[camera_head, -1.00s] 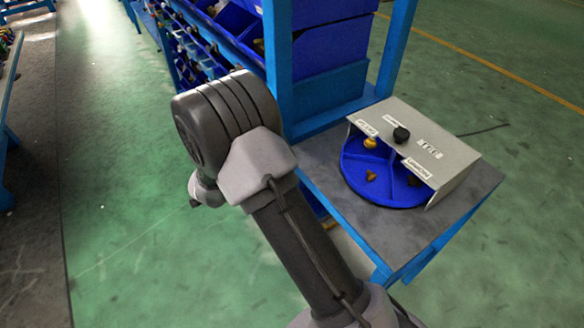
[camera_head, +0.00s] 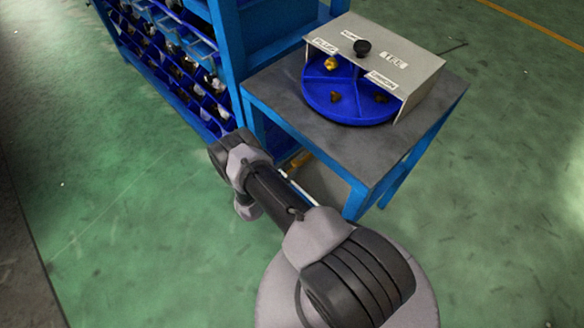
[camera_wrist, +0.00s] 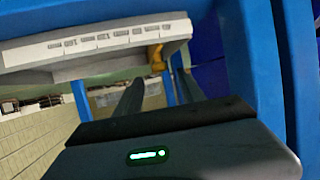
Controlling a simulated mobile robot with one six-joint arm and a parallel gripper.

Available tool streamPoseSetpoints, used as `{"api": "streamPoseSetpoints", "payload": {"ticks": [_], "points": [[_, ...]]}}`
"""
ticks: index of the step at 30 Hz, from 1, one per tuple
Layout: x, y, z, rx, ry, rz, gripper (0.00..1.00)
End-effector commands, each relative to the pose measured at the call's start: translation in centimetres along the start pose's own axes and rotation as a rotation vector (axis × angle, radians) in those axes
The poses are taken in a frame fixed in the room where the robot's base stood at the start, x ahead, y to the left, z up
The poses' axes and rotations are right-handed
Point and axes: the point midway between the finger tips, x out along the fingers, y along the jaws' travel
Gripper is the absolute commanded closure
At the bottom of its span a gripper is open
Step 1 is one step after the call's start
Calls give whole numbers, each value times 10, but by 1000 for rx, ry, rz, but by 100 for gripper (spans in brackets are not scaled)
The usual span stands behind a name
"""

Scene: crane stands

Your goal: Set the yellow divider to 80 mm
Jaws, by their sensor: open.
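In the wrist view the yellow divider (camera_wrist: 156,57) is a small upright yellow piece at the right end of a pale strip (camera_wrist: 95,42) with printed marks. The marks are too small to read surely. My gripper (camera_wrist: 159,90) is open, its two dark fingers pointing toward the strip, with the divider ahead between their tips in the picture. I see no contact. In the head view a small yellow-orange piece (camera_head: 302,159) shows low beside the table, near a thin white bar (camera_head: 300,190); it may be the divider. My gripper is hidden there behind my arm.
A grey-topped blue table (camera_head: 290,115) carries a blue round tray (camera_head: 345,113) with small knobs under a grey labelled cover (camera_head: 425,75). A blue rack of bins (camera_head: 170,60) stands at left. Blue posts (camera_wrist: 250,60) stand close at right in the wrist view. Green floor at left is clear.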

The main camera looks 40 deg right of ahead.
Motion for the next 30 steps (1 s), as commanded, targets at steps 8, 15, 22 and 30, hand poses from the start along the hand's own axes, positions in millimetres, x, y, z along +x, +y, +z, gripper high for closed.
{"api": "streamPoseSetpoints", "payload": {"ticks": [8,15,22,30], "points": [[35,0,0,-1,0,-1,54],[35,0,-1,-1,0,-1,54],[35,0,-1,-1,0,-1,99],[35,0,0,-1,0,-1,100]]}}
